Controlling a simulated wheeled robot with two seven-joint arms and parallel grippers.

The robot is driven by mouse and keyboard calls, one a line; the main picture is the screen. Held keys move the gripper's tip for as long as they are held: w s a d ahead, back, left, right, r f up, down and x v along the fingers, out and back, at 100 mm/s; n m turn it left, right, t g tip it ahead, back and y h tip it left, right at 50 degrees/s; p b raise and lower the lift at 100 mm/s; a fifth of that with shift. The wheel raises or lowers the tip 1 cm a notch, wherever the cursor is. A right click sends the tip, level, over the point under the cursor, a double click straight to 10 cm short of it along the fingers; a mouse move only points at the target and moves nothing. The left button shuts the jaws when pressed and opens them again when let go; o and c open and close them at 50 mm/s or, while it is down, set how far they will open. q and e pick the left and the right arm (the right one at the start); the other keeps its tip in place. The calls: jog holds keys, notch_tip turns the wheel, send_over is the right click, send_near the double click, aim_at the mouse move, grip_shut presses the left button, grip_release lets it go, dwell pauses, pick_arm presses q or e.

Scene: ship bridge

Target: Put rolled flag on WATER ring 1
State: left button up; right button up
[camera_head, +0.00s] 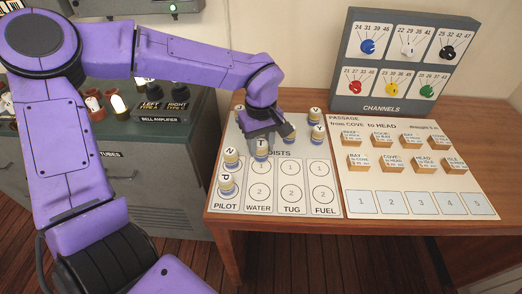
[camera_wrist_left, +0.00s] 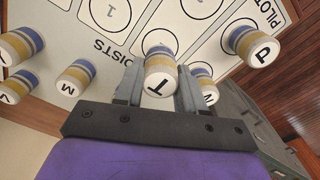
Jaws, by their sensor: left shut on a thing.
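My left gripper (camera_head: 264,143) is shut on a rolled flag marked T (camera_head: 261,149), a short cylinder with blue and tan bands and a white lettered end. In the left wrist view the flag (camera_wrist_left: 160,75) sits upright between the two fingers (camera_wrist_left: 160,92). Its base is beside or over WATER ring 1 (camera_head: 258,168), whose outline shows partly past the flag in the wrist view (camera_wrist_left: 160,34). I cannot tell whether the flag touches the board. My right gripper is not in view.
Flags N (camera_head: 231,156) and P (camera_head: 227,184) stand close by in the PILOT column. Flags V (camera_head: 315,116) and Y (camera_head: 318,133) stand behind to the right. The TUG (camera_head: 290,167) and FUEL rings are empty. The passage board (camera_head: 408,182) and channels box (camera_head: 405,60) are at right.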

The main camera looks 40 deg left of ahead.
aim_at(261, 153)
pick_arm(q)
notch_tip(261, 153, down, 3)
jog(key=shift+r, duration=0.1)
jog(key=shift+w, duration=0.1)
jog(key=shift+f, duration=0.2)
jog(key=o, duration=1)
jog(key=shift+f, duration=0.1)
jog(key=shift+o, duration=0.2)
notch_tip(261, 153, up, 12)
jog(key=shift+r, duration=0.2)
